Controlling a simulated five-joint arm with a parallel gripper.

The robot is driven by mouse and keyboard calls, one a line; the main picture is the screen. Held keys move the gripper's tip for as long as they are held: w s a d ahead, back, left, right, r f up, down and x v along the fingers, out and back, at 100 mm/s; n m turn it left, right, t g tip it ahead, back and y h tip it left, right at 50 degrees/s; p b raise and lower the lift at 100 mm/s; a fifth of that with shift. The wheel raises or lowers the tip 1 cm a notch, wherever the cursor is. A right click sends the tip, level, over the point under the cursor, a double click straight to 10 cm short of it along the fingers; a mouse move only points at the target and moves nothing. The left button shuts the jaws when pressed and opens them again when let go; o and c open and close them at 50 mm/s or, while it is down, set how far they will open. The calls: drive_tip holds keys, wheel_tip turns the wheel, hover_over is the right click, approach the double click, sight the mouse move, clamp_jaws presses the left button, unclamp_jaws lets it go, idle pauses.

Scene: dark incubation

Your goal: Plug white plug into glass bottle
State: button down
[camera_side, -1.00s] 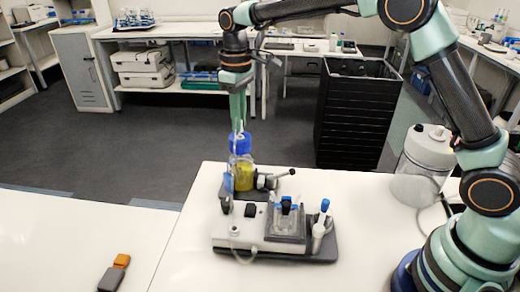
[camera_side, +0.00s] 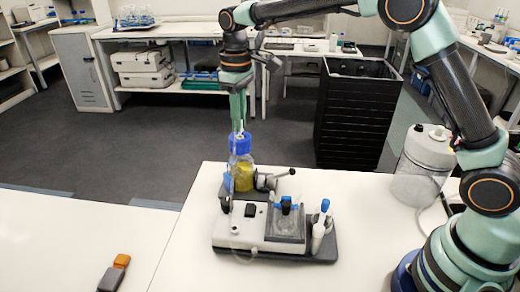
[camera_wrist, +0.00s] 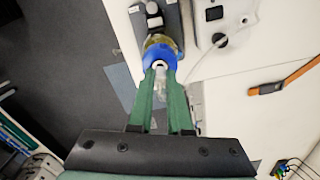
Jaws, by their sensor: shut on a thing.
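The glass bottle (camera_side: 243,176) stands upright at the back of the device, with yellow contents and a blue cap (camera_side: 240,144). In the wrist view the blue cap (camera_wrist: 160,52) lies just beyond my fingertips and shows a pale centre. My gripper (camera_side: 239,128) points down directly above the cap. In the wrist view my gripper's green fingers (camera_wrist: 161,78) are shut on a small whitish piece (camera_wrist: 161,74), which appears to be the white plug. Its lower end is close to the cap's centre; I cannot tell whether it is inside the opening.
The grey and white device (camera_side: 240,234) has a black lever (camera_side: 275,175), a small glass vessel (camera_side: 287,222) and a blue-topped pipette-like item (camera_side: 319,228). An orange and grey item (camera_side: 115,272) lies front left. A large clear container (camera_side: 420,165) stands right. The white table between is mostly clear.

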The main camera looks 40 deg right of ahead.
drive_tip(key=shift+f, duration=0.75)
idle(0.6)
drive_tip(key=c, duration=0.8)
unclamp_jaws()
drive_tip(key=shift+o, duration=0.2)
drive_tip(key=shift+r, duration=0.1)
wheel_tip(320, 180, up, 11)
drive_tip(key=shift+r, duration=0.1)
drive_tip(key=shift+s+d+r, duration=0.1)
drive_tip(key=shift+r, duration=0.35)
drive_tip(key=s+d+m+t, duration=0.2)
drive_tip(key=s+d, duration=0.2)
drive_tip(key=s, duration=0.4)
drive_tip(key=s+d+m+t, duration=0.2)
drive_tip(key=s+d, duration=0.3)
drive_tip(key=s, duration=0.2)
drive_tip(key=s+d+f+m+t, duration=0.1)
drive_tip(key=s+f, duration=0.4)
drive_tip(key=s, duration=0.1)
drive_tip(key=shift+d+t, duration=0.3)
